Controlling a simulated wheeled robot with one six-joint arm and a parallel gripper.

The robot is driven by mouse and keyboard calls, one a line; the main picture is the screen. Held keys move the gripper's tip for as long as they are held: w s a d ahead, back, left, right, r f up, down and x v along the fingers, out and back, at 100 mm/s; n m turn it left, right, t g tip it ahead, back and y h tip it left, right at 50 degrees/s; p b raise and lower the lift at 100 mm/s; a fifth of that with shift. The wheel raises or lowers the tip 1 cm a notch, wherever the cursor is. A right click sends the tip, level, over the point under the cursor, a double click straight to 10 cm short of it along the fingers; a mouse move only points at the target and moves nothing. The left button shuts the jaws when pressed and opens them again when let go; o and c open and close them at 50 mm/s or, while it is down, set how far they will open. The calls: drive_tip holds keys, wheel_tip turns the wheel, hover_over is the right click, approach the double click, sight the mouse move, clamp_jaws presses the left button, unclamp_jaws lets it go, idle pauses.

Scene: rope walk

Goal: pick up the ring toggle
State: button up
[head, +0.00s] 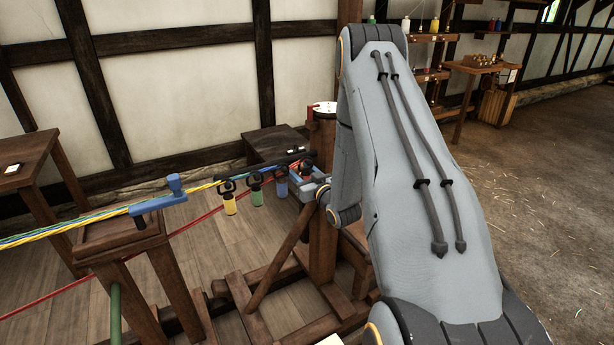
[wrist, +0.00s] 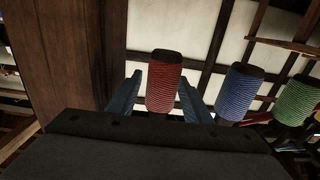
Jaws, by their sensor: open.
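Several thread-wound cylinders hang in a row under a dark bar: yellow (head: 230,204), green (head: 256,194), blue (head: 281,189). The yellow and green ones have dark ring-like tops. I cannot tell for certain which thing is the ring toggle. In the wrist view a red wound cylinder (wrist: 163,80) with dark ends shows between the two blue fingers of my gripper (wrist: 158,97), with gaps at its sides. The fingers are open. In the head view my gripper (head: 303,180) is at the right end of the row; the red cylinder is mostly hidden there.
The blue cylinder (wrist: 239,92) and green cylinder (wrist: 297,100) hang right of the red one in the wrist view. A thick wooden post (head: 323,145) stands close to my gripper. Ropes (head: 75,223) run left past a blue-handled piece (head: 165,196) on a wooden stand.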

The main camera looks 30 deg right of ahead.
clamp_jaws()
drive_tip(key=shift+r, duration=0.1)
